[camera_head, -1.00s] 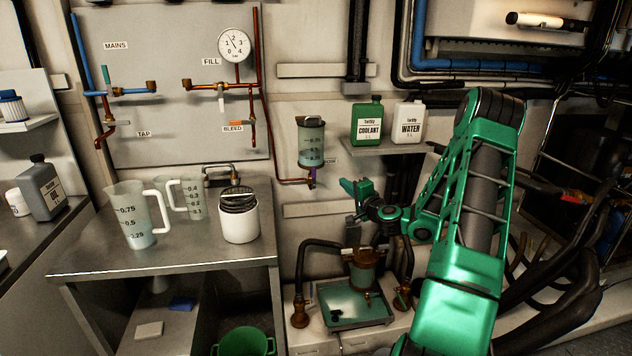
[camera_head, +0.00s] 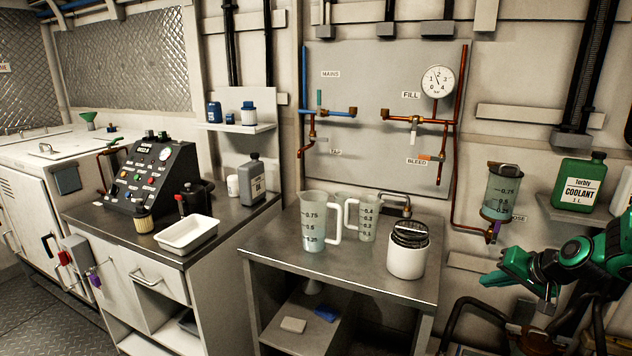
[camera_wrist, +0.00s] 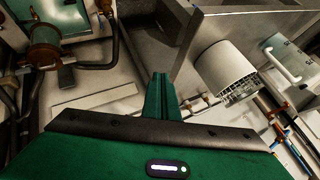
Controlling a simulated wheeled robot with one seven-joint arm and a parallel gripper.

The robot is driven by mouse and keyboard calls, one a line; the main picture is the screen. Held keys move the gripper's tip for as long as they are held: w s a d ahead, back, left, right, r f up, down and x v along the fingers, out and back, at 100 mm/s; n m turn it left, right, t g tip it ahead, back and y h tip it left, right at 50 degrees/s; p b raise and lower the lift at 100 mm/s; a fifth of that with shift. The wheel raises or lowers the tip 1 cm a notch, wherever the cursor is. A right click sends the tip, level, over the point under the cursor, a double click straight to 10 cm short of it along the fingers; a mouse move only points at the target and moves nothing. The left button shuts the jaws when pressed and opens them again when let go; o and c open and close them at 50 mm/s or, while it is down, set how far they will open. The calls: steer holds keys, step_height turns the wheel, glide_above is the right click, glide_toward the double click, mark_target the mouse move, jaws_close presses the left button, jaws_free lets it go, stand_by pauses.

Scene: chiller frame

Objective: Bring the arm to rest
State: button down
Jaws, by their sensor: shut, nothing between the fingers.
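My green gripper (camera_head: 519,271) is at the right of the head view, in front of the wall and right of the metal bench. Its fingers are together with nothing between them, pointing left. In the wrist view the shut fingers (camera_wrist: 163,98) show at the middle, with nothing held. My arm bends out of the head view at the right edge, so most of it is hidden.
The metal bench (camera_head: 262,247) holds two measuring jugs (camera_head: 316,222) and a white canister (camera_head: 406,257). A clear dosing cup (camera_head: 501,192) hangs above my gripper. A green coolant bottle (camera_head: 577,184) stands on a shelf to the right. A control box (camera_head: 155,176) is far left.

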steer(key=s+a+r+g, duration=0.1)
steer(key=s+r+g, duration=0.1)
steer(key=s, duration=0.9)
steer(key=s+a+r+g+h, duration=0.1)
steer(key=s+r+g, duration=0.1)
steer(key=s, duration=0.9)
steer(key=s+a+r+g+h, duration=0.1)
steer(key=s+r+g, duration=0.2)
steer(key=s, duration=0.9)
steer(key=shift+a+g, duration=0.4)
steer(key=shift+g, duration=0.4)
steer(key=shift+r, duration=0.1)
steer(key=shift+w+f, duration=0.25)
steer(key=shift+w, duration=0.35)
steer(key=shift+w, duration=0.1)
stand_by(1.4)
